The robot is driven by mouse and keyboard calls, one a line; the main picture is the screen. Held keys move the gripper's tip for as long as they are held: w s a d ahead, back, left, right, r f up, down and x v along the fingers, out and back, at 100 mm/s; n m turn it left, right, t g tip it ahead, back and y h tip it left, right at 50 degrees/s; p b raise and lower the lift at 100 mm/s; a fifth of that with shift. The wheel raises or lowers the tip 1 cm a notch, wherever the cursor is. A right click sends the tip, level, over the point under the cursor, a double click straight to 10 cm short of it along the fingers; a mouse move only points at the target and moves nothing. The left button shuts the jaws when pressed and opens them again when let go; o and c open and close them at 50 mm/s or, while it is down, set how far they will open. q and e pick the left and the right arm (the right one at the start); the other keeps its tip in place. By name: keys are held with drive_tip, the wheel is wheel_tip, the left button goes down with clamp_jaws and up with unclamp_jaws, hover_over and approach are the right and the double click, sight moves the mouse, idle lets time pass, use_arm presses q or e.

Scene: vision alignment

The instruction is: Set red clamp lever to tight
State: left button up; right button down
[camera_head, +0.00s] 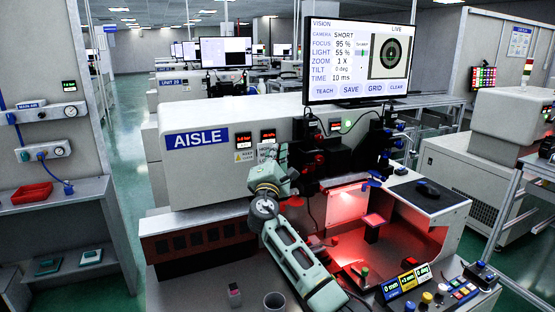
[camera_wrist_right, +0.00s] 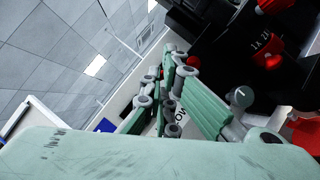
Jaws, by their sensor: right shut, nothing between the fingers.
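My right gripper (camera_head: 281,156) is shut and empty, raised in front of the machine's white front panel, left of the dark camera assembly. In the right wrist view its green linkage fingers (camera_wrist_right: 168,62) come together, with nothing between them. Red knob-like parts (camera_wrist_right: 270,52) on a black body show to the right of the fingers, apart from them. In the head view a small red part (camera_head: 318,158) sits on the dark assembly right of the gripper. I cannot tell which red part is the clamp lever, or its setting. My left gripper is not in view.
A monitor (camera_head: 356,62) stands above the assembly. A red-lit bay (camera_head: 348,205) lies below it, with a control panel (camera_head: 415,290) at front right.

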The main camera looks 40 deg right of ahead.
drive_tip(key=r+m+g+p, duration=0.1)
drive_tip(key=m+p, duration=0.1)
drive_tip(key=d+r+m+g+y+p, duration=0.1)
drive_tip(key=m+p, duration=0.1)
drive_tip(key=d+r+m+g+p, duration=0.1)
drive_tip(key=m+p, duration=0.1)
drive_tip(key=shift+s+d+r, duration=0.2)
drive_tip(key=shift+s+r, duration=0.05)
drive_tip(key=shift+s, duration=0.1)
drive_tip(key=shift+s+d+r+p, duration=0.15)
drive_tip(key=shift+d+p, duration=0.15)
drive_tip(key=shift+d, duration=0.15)
idle(0.5)
drive_tip(key=shift+g+y, duration=0.3)
